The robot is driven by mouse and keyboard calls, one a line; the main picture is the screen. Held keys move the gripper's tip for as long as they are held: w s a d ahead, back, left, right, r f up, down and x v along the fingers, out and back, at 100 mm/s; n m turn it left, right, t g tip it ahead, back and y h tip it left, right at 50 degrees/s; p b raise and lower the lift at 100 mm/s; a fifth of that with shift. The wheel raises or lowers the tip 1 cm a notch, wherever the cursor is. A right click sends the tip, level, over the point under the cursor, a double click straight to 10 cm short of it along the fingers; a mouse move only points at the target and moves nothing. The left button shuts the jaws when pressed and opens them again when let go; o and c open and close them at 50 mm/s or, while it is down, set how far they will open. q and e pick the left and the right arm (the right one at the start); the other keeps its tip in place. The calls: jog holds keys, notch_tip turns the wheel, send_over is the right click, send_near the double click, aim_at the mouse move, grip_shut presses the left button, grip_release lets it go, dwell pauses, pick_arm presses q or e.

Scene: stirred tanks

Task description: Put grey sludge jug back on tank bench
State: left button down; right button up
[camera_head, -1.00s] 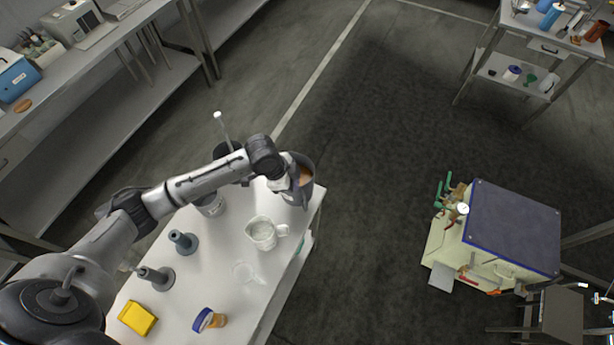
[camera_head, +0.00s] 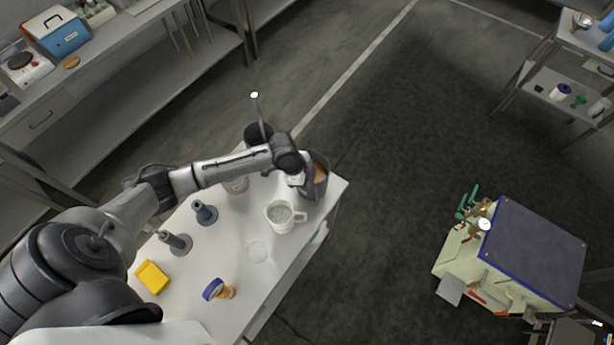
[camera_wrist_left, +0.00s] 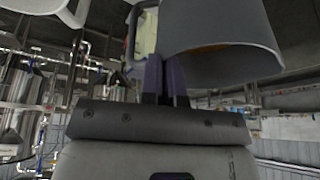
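The grey jug (camera_head: 321,182), with orange-brown stuff inside, is upright at the far right corner of the white tank bench (camera_head: 240,318). I cannot tell whether its base touches the bench top. My left gripper (camera_head: 303,180) is at the jug's left side. In the left wrist view the jug (camera_wrist_left: 220,28) fills the upper right, its rim toward the fingers. The two fingers (camera_wrist_left: 166,80) are close together at its handle side and look shut on it, though the exact contact is partly hidden. My right gripper is not in view.
A white jug (camera_head: 280,217) stands just in front of the grey one. A dark vessel with a rod (camera_head: 258,134) is behind the arm. Open floor lies right.

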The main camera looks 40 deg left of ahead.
pick_arm(q)
jog(key=shift+w, duration=0.1)
jog(key=c, duration=1.4)
grip_release()
jog(key=shift+f, duration=0.1)
jog(key=shift+o, duration=0.2)
jog(key=v, duration=1.2)
